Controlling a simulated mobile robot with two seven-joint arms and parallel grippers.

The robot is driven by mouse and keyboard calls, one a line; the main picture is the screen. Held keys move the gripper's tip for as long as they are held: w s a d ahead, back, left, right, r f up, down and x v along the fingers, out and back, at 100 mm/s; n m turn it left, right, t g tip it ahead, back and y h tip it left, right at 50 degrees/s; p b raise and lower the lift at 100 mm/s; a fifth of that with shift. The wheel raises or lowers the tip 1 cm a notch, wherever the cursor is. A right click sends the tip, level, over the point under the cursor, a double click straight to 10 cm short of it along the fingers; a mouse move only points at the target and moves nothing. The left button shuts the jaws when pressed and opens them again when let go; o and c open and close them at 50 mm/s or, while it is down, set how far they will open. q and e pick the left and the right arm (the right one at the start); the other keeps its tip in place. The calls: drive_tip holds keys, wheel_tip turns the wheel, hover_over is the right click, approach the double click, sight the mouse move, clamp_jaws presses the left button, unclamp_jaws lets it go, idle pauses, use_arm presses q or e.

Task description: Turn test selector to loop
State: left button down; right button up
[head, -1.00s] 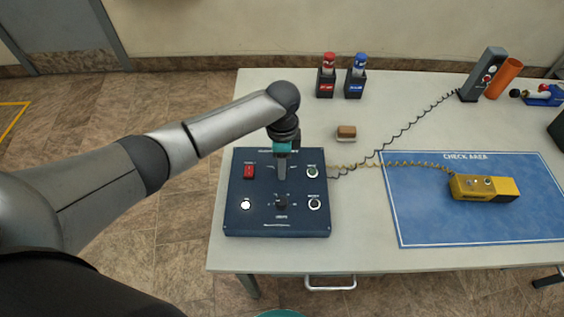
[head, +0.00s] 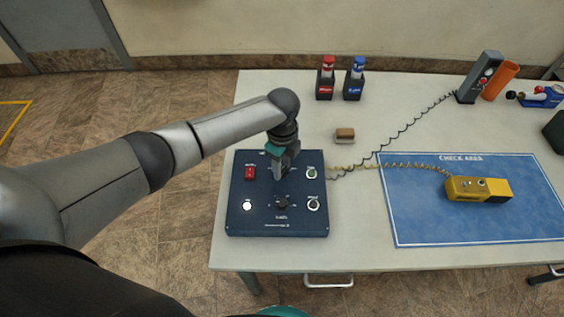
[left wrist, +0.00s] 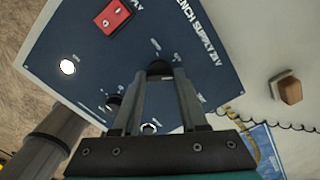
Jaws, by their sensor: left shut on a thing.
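The dark blue control panel (head: 240,222) lies on the table in the head view and fills much of the left wrist view (left wrist: 95,55). My left gripper (head: 279,176) points down over its upper middle. In the left wrist view my left gripper (left wrist: 157,78) is shut on a dark round knob (left wrist: 159,68) between its fingertips. Fingers and arm hide this knob in the head view. A second black knob (head: 281,202) stands free at the lower middle. I cannot read which knob is the test selector. My right gripper is not in view.
A yellow device (head: 477,188) lies on the blue check-area mat (head: 420,225). A small brown-topped block (head: 345,135) stands behind the panel.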

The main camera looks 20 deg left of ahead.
use_arm(q)
drive_tip(key=m, duration=0.5)
drive_tip(key=shift+m, duration=0.3)
idle(0.4)
drive_tip(key=shift+c, duration=2.2)
unclamp_jaws()
drive_tip(key=shift+r, duration=0.1)
wheel_tip(320, 180, up, 15)
drive_tip(key=p, duration=0.2)
